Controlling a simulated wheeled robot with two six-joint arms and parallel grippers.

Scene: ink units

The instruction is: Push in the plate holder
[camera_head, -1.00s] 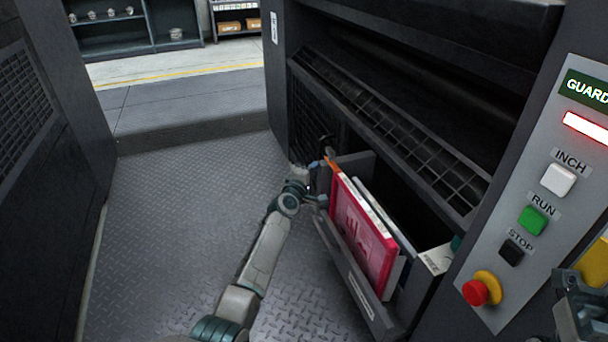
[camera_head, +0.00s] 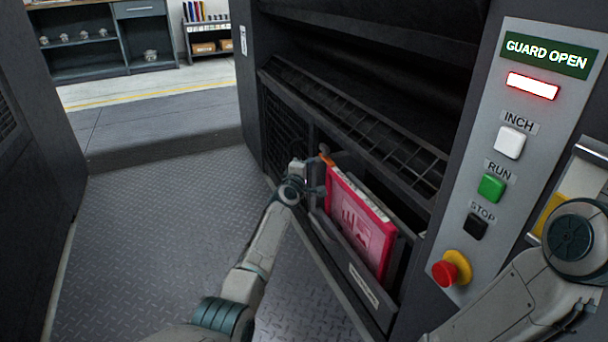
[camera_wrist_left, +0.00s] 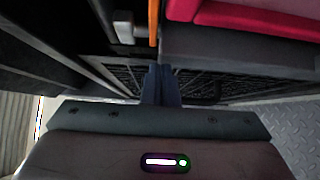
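The plate holder (camera_head: 357,276) is a dark, drawer-like bin in the lower front of the machine, with a pale label on its front. It holds a red plate or folder (camera_head: 358,222) and juts out only a little. My left gripper (camera_head: 319,190) is at the holder's left end, beside the red plate; I cannot tell whether it touches. In the left wrist view its two fingers (camera_wrist_left: 161,84) are together with nothing seen between them. The red plate (camera_wrist_left: 255,20) and an orange strip (camera_wrist_left: 153,22) show above them. My right arm is at the right; its gripper is out of view.
A control panel (camera_head: 535,150) reads GUARD OPEN, with INCH, RUN and STOP buttons and a red emergency knob (camera_head: 446,272). A slatted guard (camera_head: 365,135) spans the machine above the holder. The patterned metal floor (camera_head: 160,220) at left is clear.

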